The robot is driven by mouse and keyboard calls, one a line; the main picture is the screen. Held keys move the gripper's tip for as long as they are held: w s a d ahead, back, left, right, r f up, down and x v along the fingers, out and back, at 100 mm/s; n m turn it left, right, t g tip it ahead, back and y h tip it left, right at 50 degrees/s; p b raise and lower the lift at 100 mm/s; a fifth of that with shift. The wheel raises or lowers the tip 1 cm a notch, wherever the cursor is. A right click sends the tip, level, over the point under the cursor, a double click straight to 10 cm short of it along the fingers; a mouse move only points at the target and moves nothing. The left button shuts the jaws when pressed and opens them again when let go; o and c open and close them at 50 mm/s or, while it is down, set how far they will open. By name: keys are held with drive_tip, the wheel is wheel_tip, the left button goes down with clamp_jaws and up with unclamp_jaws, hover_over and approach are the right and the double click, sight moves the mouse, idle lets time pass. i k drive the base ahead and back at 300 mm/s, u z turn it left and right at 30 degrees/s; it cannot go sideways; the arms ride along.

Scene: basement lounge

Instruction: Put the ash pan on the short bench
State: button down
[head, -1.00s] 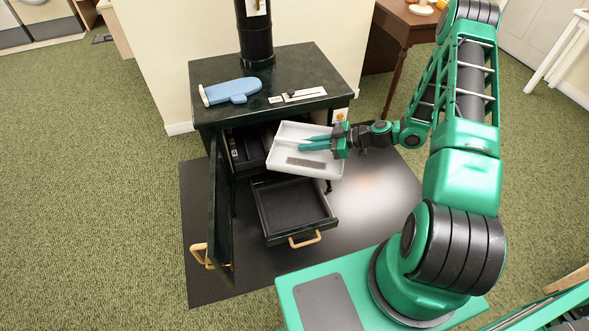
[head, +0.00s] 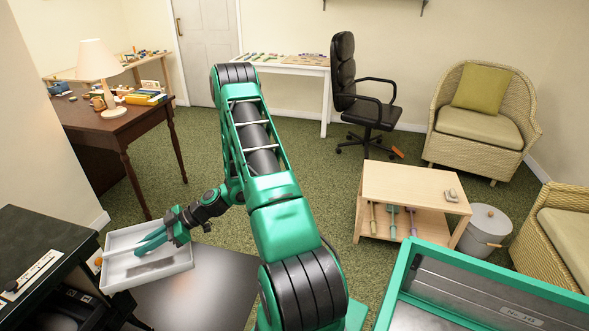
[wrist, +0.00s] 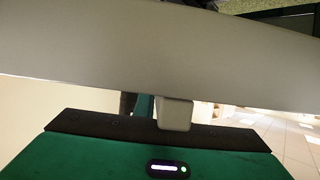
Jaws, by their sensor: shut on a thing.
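The ash pan (head: 118,277) is a shallow white-grey tray at the left of the head view. My gripper (head: 152,243) is shut on it, with its green fingers reaching over the pan's inside. The pan is held in the air beside the dark stove, roughly level. In the wrist view the pan's grey side (wrist: 150,50) fills the upper part, above my green gripper body. The short bench (head: 408,184) is low and light wood, right of centre in the head view, well away from the pan. A small grey object (head: 451,195) lies on its right end.
The dark stove (head: 40,235) stands close left of the pan. A brown desk with a lamp (head: 105,120) is behind it. Several tools sit on the bench's lower shelf. A grey bin (head: 484,232) and wicker chairs (head: 485,115) stand right. Green carpet before the bench is open.

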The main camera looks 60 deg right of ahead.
sight(400, 185)
drive_tip(key=z, duration=1.05)
drive_tip(key=i, duration=3.25)
drive_tip(key=z, duration=3.2)
